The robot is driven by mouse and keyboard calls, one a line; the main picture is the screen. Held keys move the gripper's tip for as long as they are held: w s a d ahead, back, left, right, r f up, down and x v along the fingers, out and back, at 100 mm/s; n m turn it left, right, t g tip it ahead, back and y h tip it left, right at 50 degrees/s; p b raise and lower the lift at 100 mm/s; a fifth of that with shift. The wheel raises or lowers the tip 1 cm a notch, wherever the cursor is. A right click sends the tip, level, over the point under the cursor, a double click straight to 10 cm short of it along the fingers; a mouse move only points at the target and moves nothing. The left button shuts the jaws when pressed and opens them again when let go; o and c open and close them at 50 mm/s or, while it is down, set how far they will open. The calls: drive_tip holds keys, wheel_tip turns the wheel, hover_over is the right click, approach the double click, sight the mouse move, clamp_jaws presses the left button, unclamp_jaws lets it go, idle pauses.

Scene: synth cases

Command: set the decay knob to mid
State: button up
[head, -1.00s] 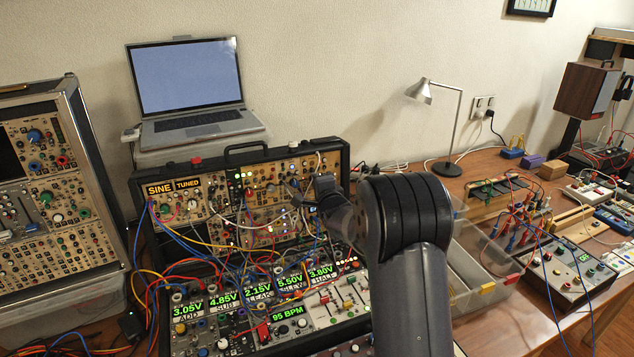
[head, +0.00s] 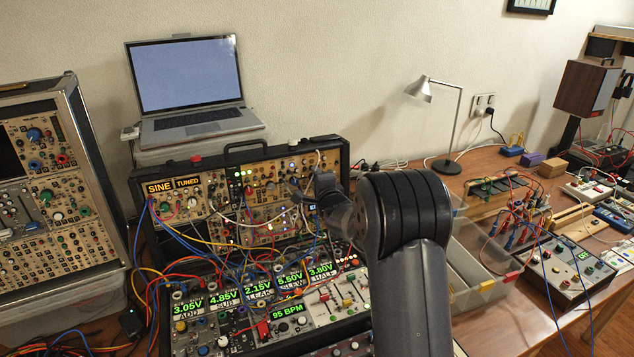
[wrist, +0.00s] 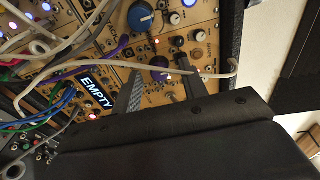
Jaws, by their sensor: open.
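The wrist view shows the tan synth panel close up. I cannot read a decay label, so I cannot tell which knob is decay. In the head view my gripper (head: 298,190) is at the right part of the upper rack row (head: 270,176), partly hidden by my arm.
A pale cable (wrist: 205,72) crosses the panel by my fingers. Patch cables (head: 215,245) hang over the rack's left and middle. A laptop (head: 190,90) stands behind, a lamp (head: 450,120) and grey bins (head: 478,265) to the right.

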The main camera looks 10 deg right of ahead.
drive_tip(key=s+d+r+b, duration=0.1)
drive_tip(key=s+b, duration=0.1)
drive_tip(key=s, duration=0.8)
drive_tip(key=shift+s, duration=0.35)
drive_tip(key=shift+w, duration=0.1)
drive_tip(key=w+a+f+p, duration=0.1)
drive_tip(key=w+p, duration=0.1)
drive_tip(key=w, duration=0.8)
drive_tip(key=shift+w, duration=0.3)
